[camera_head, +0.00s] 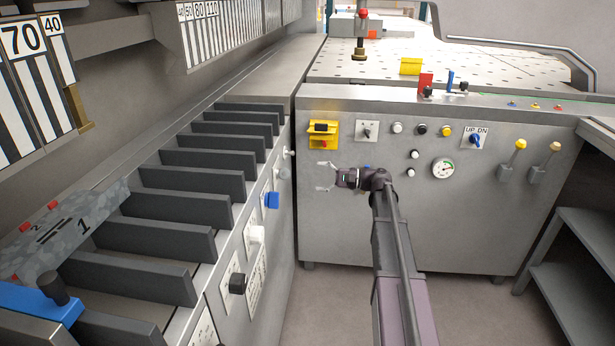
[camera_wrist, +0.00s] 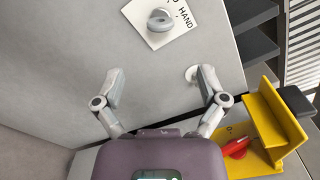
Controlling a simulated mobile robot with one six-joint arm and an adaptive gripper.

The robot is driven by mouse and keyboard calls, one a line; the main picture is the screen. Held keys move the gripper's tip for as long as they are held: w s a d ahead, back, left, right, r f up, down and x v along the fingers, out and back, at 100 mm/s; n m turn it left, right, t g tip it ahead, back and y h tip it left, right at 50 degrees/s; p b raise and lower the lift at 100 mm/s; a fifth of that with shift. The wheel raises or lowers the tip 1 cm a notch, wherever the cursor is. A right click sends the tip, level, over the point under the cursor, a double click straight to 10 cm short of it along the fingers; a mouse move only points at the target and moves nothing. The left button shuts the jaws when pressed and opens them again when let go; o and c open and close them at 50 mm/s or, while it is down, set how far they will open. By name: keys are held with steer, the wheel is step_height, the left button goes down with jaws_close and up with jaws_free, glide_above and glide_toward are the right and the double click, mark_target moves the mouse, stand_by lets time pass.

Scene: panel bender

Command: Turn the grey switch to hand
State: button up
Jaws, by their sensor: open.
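The grey switch (camera_wrist: 160,20) is a round grey knob on a white label plate at the top of the wrist view, with an "O" and the word HAND printed beside it. Which mark it points at is unclear. In the head view it is a small pale knob (camera_head: 284,172) on the side face of the left console. My gripper (camera_head: 325,177) is in front of that face, pointing left towards it. In the wrist view its fingers (camera_wrist: 160,88) are spread wide, with nothing between them. They are apart from the switch.
A small white button (camera_wrist: 192,73) is close to the right finger in the wrist view. A yellow box (camera_head: 323,131) with a red switch (camera_wrist: 236,148) juts from the neighbouring panel. A blue knob (camera_head: 272,200) is on the console nearer the camera. Dark slats (camera_head: 200,207) top the console.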

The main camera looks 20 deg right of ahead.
steer(key=shift+s+d, duration=0.25)
steer(key=shift+d, duration=0.4)
